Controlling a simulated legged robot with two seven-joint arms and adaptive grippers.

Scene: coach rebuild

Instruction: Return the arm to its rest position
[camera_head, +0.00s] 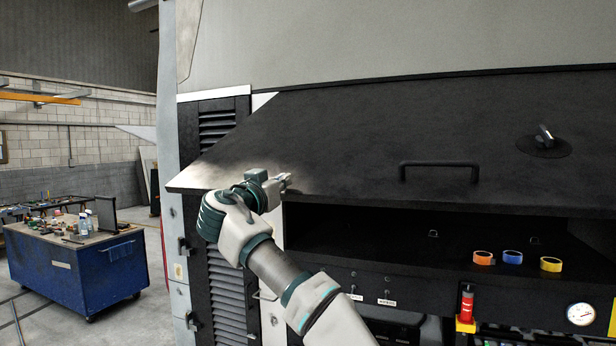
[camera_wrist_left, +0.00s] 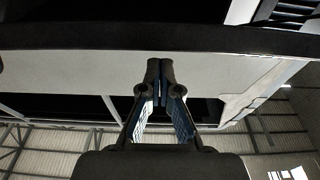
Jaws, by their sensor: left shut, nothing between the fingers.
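My left arm rises from the bottom of the head view, and its gripper (camera_head: 284,182) is near the lower left edge of the raised dark hatch (camera_head: 370,130). I cannot tell whether it touches the hatch. In the left wrist view, the fingers of my left gripper (camera_wrist_left: 160,72) are closed together with nothing between them. A pale panel (camera_wrist_left: 70,85) and a dark edge cross behind the fingertips. My right gripper is not in view.
Below the hatch is an open compartment with an orange tape roll (camera_head: 483,258), a blue one (camera_head: 512,257) and a yellow one (camera_head: 551,264). A gauge (camera_head: 580,314) and a red cylinder (camera_head: 466,303) are below. A blue workbench (camera_head: 70,265) stands at far left.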

